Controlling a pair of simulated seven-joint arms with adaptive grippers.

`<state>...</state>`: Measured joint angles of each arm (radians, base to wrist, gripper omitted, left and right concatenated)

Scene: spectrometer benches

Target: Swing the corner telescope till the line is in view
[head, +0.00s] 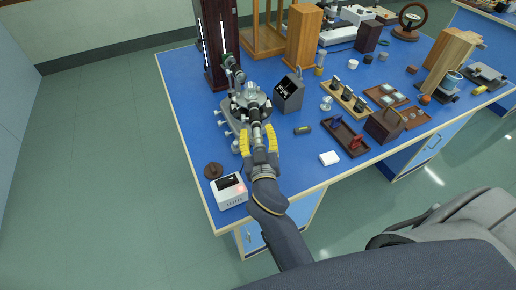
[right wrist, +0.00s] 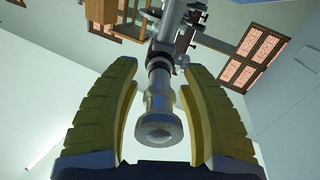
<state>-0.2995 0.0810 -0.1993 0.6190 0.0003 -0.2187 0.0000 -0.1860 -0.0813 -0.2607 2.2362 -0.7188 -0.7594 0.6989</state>
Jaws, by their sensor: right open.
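The spectrometer (head: 249,97) stands near the left edge of the blue bench, a grey metal instrument with a round centre and a footed base. Its telescope tube points toward me in the head view, and its near end lies between the fingers of my right gripper (head: 258,140). In the right wrist view the telescope's round eyepiece end (right wrist: 159,127) sits between the yellow fingers of the right gripper (right wrist: 159,68). Gaps show on both sides, so the gripper is open around the tube. My left gripper is not in view. No spectral line is visible in either view.
A black slope-faced box (head: 289,94) stands right of the spectrometer. A tall dark cabinet (head: 212,45) stands behind. A white block (head: 329,158) lies at right.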

